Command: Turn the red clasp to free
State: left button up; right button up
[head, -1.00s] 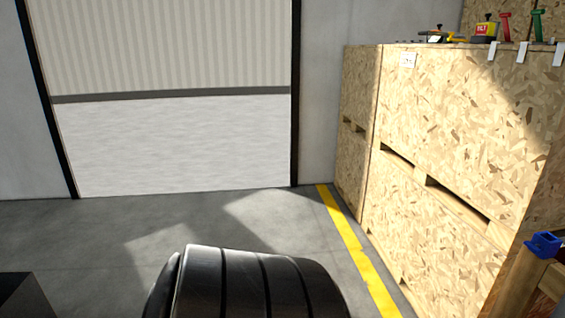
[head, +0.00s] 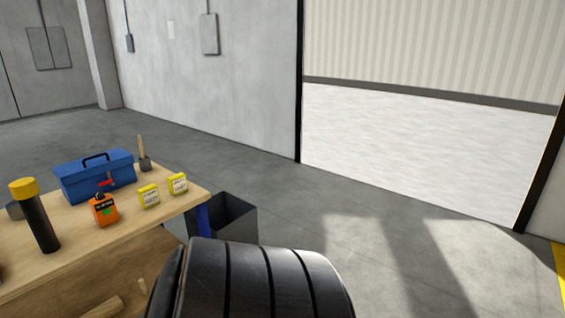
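I see no train nosecone and no clearly recognisable red clasp in the head view. A small red piece (head: 105,183) shows between the blue toolbox (head: 95,178) and an orange device (head: 103,210) on the workbench. It is too small to tell what it is. Neither of my grippers is in view.
The wooden workbench (head: 165,212) at the left also bears two yellow boxes (head: 149,196), a yellow-capped black cylinder (head: 36,218) and a wooden-handled tool (head: 144,154). A dark open bin (head: 238,218) stands beside it. The grey floor (head: 400,270) to the right is clear.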

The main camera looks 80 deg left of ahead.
aim_at(104, 182)
jog(key=u, duration=1.75)
